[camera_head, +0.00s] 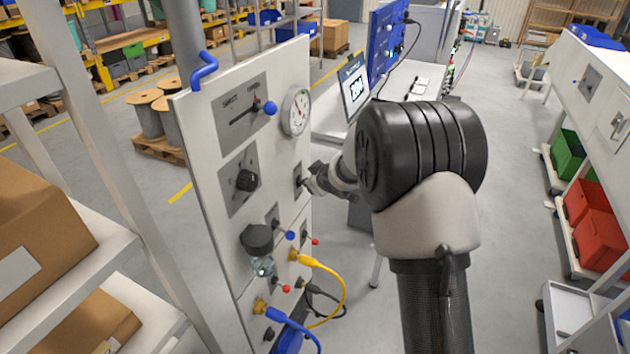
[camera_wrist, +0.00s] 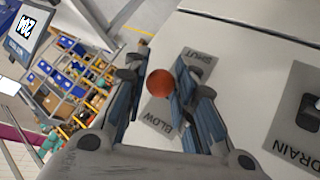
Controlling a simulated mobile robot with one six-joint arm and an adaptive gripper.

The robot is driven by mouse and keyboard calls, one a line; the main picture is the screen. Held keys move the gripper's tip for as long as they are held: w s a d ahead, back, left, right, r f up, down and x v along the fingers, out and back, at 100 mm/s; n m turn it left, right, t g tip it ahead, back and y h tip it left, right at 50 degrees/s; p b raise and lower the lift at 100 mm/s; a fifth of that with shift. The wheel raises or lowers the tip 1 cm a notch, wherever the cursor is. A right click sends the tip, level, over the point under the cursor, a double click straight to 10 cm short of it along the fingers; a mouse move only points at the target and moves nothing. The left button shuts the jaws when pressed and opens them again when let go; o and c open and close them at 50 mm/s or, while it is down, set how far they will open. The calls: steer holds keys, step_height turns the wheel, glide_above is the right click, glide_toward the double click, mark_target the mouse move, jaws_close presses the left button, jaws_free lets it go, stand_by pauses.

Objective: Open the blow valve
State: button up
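The blow valve is a grey plate (camera_wrist: 161,122) on the white panel, marked BLOW at one end and SHUT at the other. Its orange-red ball knob (camera_wrist: 159,83) shows in the wrist view between the fingers of my gripper (camera_wrist: 163,70). The fingers are apart, one on each side of the knob; the right finger is very near it or touching, and I cannot tell which. The lever behind the knob is hidden. In the head view my gripper (camera_head: 312,181) is at the panel's right part, and the knob is hidden there.
The white panel (camera_head: 215,140) also carries a blue-knobbed lever (camera_head: 270,108), a gauge (camera_head: 296,112), a black dial (camera_head: 246,180) and yellow and blue hoses (camera_head: 335,275). A DRAIN switch (camera_wrist: 303,105) sits right of the valve in the wrist view. A monitor (camera_head: 354,85) stands behind.

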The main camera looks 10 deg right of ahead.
steer(key=o, duration=0.3)
steer(key=v, duration=1.2)
steer(key=shift+d, duration=0.1)
